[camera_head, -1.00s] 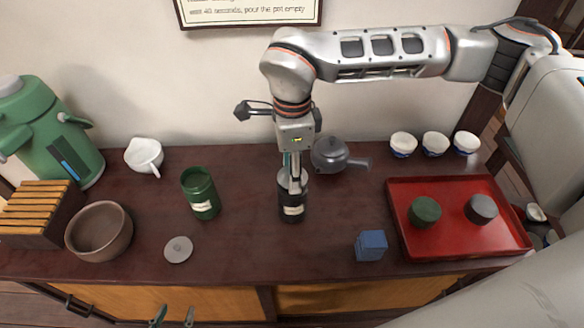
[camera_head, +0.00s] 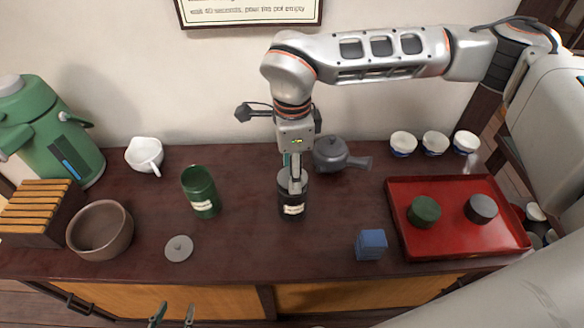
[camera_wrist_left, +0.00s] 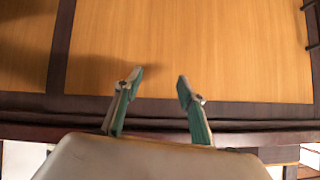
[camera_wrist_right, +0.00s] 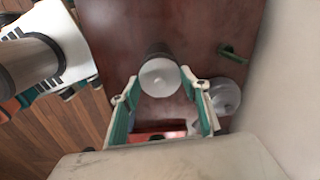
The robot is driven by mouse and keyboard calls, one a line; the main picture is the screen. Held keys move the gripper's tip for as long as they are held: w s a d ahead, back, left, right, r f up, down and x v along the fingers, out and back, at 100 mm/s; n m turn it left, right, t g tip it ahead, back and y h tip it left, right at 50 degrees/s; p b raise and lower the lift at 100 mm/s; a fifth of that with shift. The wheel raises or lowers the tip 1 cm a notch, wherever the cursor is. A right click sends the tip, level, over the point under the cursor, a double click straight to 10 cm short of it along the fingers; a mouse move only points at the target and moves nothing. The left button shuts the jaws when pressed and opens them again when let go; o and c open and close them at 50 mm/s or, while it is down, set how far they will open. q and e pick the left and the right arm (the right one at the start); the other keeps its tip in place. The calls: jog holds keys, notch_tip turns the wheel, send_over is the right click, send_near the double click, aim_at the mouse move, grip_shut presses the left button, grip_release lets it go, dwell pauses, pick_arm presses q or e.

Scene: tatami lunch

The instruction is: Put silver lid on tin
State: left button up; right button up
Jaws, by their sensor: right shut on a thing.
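A black tin (camera_head: 292,207) with a pale label stands upright at the middle. Its round silver-grey top (camera_wrist_right: 160,77) shows in the right wrist view. My right gripper (camera_head: 297,188) points down and is shut on the upper end of this tin, partly hiding it. My left gripper (camera_head: 173,314) is open and empty below the table's front edge; its fingers also show in the left wrist view (camera_wrist_left: 160,85).
A brown bowl (camera_head: 99,229), white pouring cup (camera_head: 143,155) and green pot (camera_head: 45,130) are at left. A grey teapot (camera_head: 333,153) stands close behind the black tin. A blue block (camera_head: 371,244) and red tray (camera_head: 455,240) with two round caps are at right.

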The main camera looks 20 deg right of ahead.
pick_arm(q)
jog(key=shift+f, duration=0.1)
pick_arm(e)
jog(key=shift+f, duration=0.15)
jog(key=o, duration=1.3)
jog(key=shift+r+p, duration=1)
jog(key=shift+r, duration=0.65)
jog(key=shift+r+p, duration=1.2)
jog(key=shift+r, duration=0.7)
pick_arm(q)
notch_tip(320, 180, up, 6)
jog(key=w, duration=0.1)
jog(key=shift+w, duration=0.2)
